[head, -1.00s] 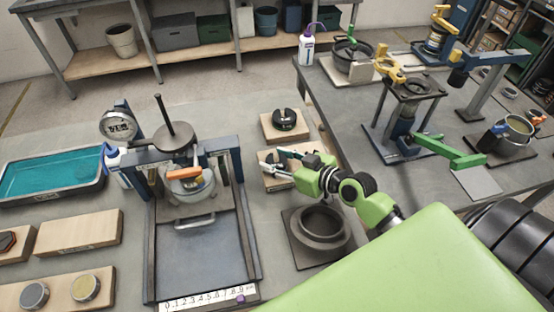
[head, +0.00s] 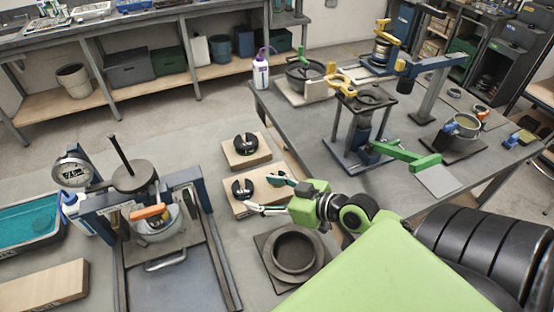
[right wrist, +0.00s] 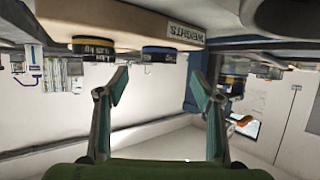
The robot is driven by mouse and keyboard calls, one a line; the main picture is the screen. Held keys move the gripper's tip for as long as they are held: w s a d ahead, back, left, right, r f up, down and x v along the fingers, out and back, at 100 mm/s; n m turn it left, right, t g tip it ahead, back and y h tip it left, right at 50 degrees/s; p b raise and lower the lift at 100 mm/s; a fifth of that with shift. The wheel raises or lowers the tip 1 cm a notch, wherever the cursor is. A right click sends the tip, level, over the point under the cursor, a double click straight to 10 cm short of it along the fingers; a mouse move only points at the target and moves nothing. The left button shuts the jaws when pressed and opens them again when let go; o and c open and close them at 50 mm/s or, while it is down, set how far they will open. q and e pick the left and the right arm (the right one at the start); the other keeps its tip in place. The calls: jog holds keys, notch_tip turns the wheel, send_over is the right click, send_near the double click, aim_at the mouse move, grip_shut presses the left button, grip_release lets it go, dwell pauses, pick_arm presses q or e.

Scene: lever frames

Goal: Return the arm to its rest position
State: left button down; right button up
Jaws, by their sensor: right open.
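My right arm comes in from the lower right of the head view. Its green-bodied right gripper (head: 262,193) is open, with its fingers spread and pointing left. It also shows open and empty in the right wrist view (right wrist: 160,88). In the head view the fingers are over or beside the right part of a wooden block (head: 259,200); whether they touch it I cannot tell. A black slotted weight (head: 242,189) on that block is clear of the fingers. My left gripper is not in view.
A grey ring on a square plate (head: 293,255) is just below the gripper. A lever press with a dial gauge (head: 73,172) stands left. Another wooden block (head: 247,153) carries a black weight. A table with a green-handled stand (head: 405,156) is at right.

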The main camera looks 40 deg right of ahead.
jog(key=shift+v, duration=2.2)
jog(key=shift+w+r, duration=0.15)
jog(key=shift+r, duration=0.05)
